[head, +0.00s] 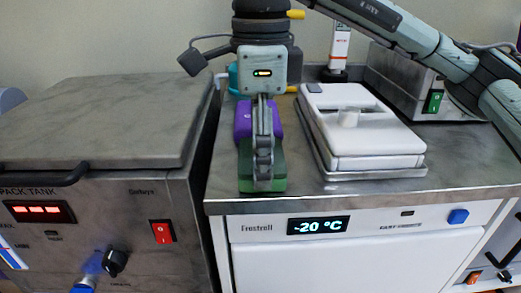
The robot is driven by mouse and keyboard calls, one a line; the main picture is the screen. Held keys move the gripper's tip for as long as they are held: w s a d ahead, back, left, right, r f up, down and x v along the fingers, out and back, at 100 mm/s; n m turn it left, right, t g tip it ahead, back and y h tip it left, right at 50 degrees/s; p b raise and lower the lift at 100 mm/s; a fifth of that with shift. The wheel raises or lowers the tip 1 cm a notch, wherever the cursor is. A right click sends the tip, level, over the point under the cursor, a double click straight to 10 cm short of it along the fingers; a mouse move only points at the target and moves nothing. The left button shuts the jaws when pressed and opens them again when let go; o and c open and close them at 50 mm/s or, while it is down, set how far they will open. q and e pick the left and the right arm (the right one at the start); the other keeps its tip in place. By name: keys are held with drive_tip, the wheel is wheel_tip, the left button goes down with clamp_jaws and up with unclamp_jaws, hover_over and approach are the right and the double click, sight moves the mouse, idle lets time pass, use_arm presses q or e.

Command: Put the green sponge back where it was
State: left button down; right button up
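The green sponge (247,178) lies at the front left of the steel top of the freezer unit. My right gripper (264,170), on the arm coming in from the right, points down at the sponge. Its fingers show edge-on, one behind the other, and cover the middle of the sponge. I cannot tell whether they are closed on it, or whether the sponge is lifted at all. My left gripper is out of view.
A purple block (243,118) is just behind the sponge. A white lidded box on a tray (372,172) stands to the right. A white bottle (339,48) and a steel appliance (402,75) are behind. The pack tank (100,115) is left, across a gap.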

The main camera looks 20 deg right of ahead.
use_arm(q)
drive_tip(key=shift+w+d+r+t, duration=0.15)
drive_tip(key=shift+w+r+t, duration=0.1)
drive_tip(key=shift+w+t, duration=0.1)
use_arm(e)
drive_tip(key=shift+f, duration=0.15)
drive_tip(key=o, duration=1.1)
drive_tip(key=shift+r, duration=0.25)
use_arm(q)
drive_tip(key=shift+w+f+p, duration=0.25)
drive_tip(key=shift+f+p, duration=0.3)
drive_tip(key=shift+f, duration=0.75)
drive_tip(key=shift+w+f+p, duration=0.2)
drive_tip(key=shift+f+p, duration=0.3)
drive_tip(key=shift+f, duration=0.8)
use_arm(e)
wheel_tip(320, 180, up, 12)
